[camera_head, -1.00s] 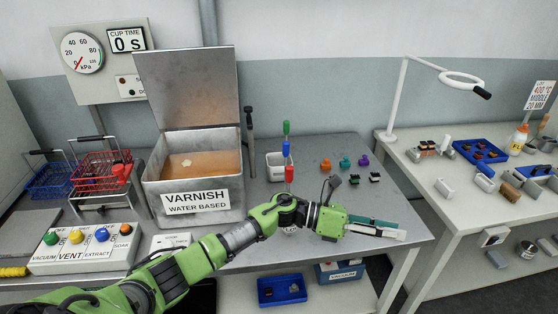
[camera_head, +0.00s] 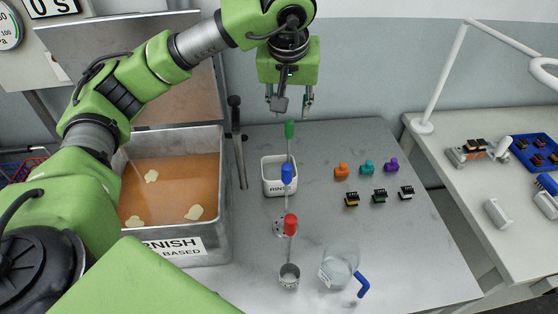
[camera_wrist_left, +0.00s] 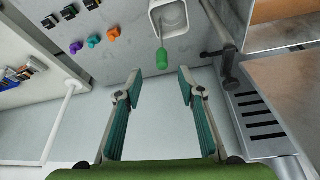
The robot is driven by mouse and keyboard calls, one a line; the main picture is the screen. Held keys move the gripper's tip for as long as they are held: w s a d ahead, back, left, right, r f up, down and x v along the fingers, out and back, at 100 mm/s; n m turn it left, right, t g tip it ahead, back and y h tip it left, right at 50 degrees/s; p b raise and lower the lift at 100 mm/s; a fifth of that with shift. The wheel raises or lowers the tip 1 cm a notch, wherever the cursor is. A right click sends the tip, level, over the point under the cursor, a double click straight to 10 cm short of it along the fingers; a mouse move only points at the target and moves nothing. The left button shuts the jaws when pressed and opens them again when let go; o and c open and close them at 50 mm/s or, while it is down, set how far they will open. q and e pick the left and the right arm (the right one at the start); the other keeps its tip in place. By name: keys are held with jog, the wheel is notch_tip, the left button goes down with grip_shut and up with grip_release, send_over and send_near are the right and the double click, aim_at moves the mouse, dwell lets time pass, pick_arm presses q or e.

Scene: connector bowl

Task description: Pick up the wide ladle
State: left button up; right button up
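Three upright tools with coloured handles stand on the metal table; I cannot tell for certain which one is the wide ladle. The green-handled tool (camera_head: 289,129) leans in the white rinse pot (camera_head: 280,188), its lower end hidden. The blue-handled tool (camera_head: 286,173) stands in front with a flat perforated disc (camera_head: 280,229) at its foot. The red-handled tool (camera_head: 290,224) ends in a small metal cup (camera_head: 289,275). My left gripper (camera_head: 290,98) points down, open and empty, just above the green handle. In the left wrist view the green handle (camera_wrist_left: 162,58) lies just beyond the fingertips, apparently untouched.
The open varnish tank (camera_head: 216,212) with its raised lid stands left of the pot. A dark rod (camera_head: 237,135) stands between them. A glass jug (camera_head: 340,266) stands front right. Several small connectors (camera_head: 366,167) sit right of the pot.

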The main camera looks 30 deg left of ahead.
aim_at(289, 128)
pick_arm(q)
jog(key=p+x, duration=0.1)
jog(key=x, duration=0.6)
jog(key=shift+w+a+f+p, duration=0.1)
jog(key=shift+a+f+p, duration=0.1)
jog(key=shift+f+p, duration=0.15)
jog(key=shift+w+a+f, duration=0.1)
jog(key=shift+w+f, duration=0.15)
jog(key=shift+f, duration=0.1)
jog(key=p+x, duration=0.2)
jog(key=x, duration=0.2)
jog(key=shift+w+a+f, duration=0.1)
jog(key=shift+w+f, duration=0.15)
jog(key=shift+w, duration=0.05)
pick_arm(e)
jog(key=r, duration=0.2)
jog(key=s+r, duration=0.1)
jog(key=r, duration=0.1)
jog(key=shift+d+r, duration=0.1)
pick_arm(q)
grip_shut()
